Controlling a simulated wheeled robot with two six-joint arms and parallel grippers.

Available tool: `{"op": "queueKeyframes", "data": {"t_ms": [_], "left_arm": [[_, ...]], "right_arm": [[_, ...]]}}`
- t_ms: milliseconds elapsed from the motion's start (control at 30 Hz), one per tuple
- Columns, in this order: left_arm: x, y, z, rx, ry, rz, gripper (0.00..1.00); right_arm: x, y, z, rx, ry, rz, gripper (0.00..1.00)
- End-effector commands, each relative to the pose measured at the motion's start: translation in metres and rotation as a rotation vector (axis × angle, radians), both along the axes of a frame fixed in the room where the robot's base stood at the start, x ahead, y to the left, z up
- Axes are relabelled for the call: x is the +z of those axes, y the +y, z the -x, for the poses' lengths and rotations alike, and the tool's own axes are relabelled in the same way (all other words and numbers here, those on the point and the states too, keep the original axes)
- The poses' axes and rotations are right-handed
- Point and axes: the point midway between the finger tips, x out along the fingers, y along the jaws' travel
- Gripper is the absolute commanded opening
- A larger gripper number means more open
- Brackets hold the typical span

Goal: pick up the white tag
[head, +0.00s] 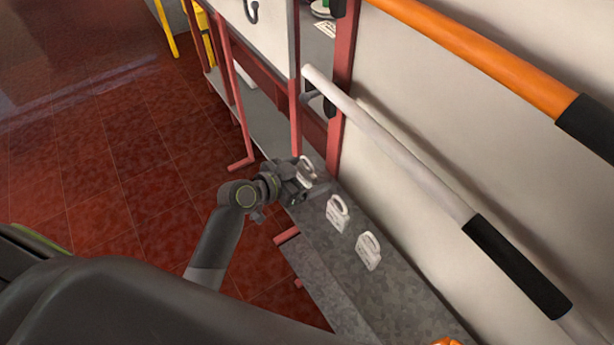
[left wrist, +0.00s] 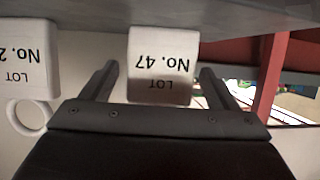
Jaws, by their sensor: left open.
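Three white tags with loop tops are on a grey ledge in the head view: one (head: 306,170) by my left gripper, a middle one (head: 337,214) and a nearer one (head: 368,251). My left gripper (head: 312,188) is open and partly covers the first tag. In the left wrist view, a white tag marked "LOT No. 47" (left wrist: 160,68) appears upside down between the open fingers (left wrist: 160,86), with a gap on each side. Another tag reading "LOT No. 2", partly cut off (left wrist: 28,65), is at the left. My right gripper is not in view.
The grey ledge (head: 345,285) runs along a pale wall (head: 420,100). A white bar with a black grip (head: 400,150) and an orange bar (head: 480,50) are on the wall side. Red posts (head: 340,90) stand just beyond the tags. Red tiled floor (head: 110,170) is open at left.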

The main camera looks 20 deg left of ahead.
Motion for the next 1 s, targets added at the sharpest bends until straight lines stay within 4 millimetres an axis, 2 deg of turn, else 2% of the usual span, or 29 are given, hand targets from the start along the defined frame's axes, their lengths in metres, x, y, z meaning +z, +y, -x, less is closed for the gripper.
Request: {"op": "queueKeyframes", "data": {"t_ms": [100, 500, 767, 867, 1000], "left_arm": [[0.0, 0.0, 0.0, 0.0, 0.0, 0.0, 0.79], [0.0, 0.001, 0.0, 0.0, 0.0, 0.0, 0.27], [0.003, 0.0, 0.0, 0.0, -0.001, 0.0, 0.26], [0.012, 0.0, 0.0, -0.001, -0.004, -0.002, 0.26], [0.038, 0.001, -0.001, -0.001, -0.007, -0.002, 0.26]], "right_arm": [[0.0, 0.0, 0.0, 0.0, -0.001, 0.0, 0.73], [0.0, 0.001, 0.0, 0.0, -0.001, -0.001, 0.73], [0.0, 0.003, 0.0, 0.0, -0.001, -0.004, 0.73], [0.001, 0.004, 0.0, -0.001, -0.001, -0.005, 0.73], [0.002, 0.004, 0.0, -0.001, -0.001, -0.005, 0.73]]}}
